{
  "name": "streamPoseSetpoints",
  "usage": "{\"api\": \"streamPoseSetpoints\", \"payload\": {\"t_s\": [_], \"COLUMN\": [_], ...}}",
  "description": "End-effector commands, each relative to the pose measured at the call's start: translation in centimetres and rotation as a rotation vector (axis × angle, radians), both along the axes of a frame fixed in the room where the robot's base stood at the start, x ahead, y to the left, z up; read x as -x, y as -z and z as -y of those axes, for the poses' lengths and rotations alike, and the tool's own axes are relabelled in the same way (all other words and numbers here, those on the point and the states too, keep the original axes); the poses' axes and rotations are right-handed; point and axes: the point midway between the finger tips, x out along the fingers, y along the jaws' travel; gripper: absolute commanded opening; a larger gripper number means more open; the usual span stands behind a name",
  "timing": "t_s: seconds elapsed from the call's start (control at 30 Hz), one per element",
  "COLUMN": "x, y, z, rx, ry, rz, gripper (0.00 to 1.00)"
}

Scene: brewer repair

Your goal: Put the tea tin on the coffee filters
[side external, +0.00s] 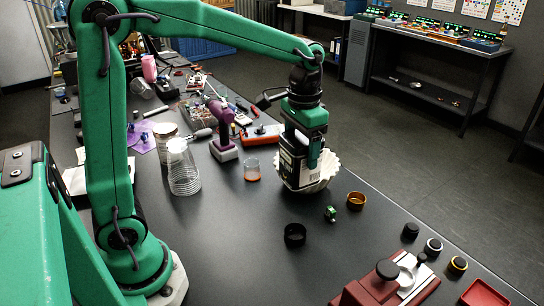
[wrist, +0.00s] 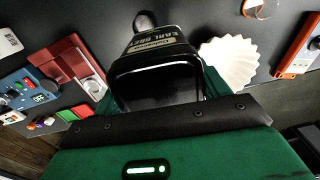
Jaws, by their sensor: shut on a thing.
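The tea tin (side external: 293,160) is dark with a pale label and stands roughly upright in my gripper (side external: 305,140). My gripper is shut on it from above. In the wrist view the tin (wrist: 158,50) shows "Earl Grey" lettering between the green fingers. The coffee filters (side external: 325,178) are a white fluted stack on the table, partly hidden behind the tin in the side view. In the wrist view the filters (wrist: 232,62) lie just right of the tin. I cannot tell whether the tin touches them.
A glass with amber liquid (side external: 252,170) stands left of the tin. A black ring (side external: 295,234), a small green part (side external: 330,213) and a copper-coloured ring (side external: 356,201) lie in front. A purple drill-like tool (side external: 222,130) stands behind left. A red machine (side external: 385,285) is at front right.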

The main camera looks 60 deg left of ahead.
Motion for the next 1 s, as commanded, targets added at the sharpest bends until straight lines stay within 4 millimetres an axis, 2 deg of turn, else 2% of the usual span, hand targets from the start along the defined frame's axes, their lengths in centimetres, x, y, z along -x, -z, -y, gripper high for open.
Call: {"api": "streamPoseSetpoints", "payload": {"t_s": [0.03, 0.2, 0.5, 0.7, 1.0], "x": [-1.1, -4.0, -8.0, -9.1, -9.4], "y": [-0.4, -1.7, -3.5, -3.9, -3.9], "z": [-0.1, -0.5, -1.3, -1.5, -1.8], "rx": [0.0, 0.0, 0.0, 0.0, 0.0], "ry": [-0.01, -0.04, -0.087, -0.102, -0.105], "rz": [0.002, 0.002, 0.002, 0.001, 0.001], "gripper": [0.45, 0.45, 0.45, 0.45, 0.45]}}
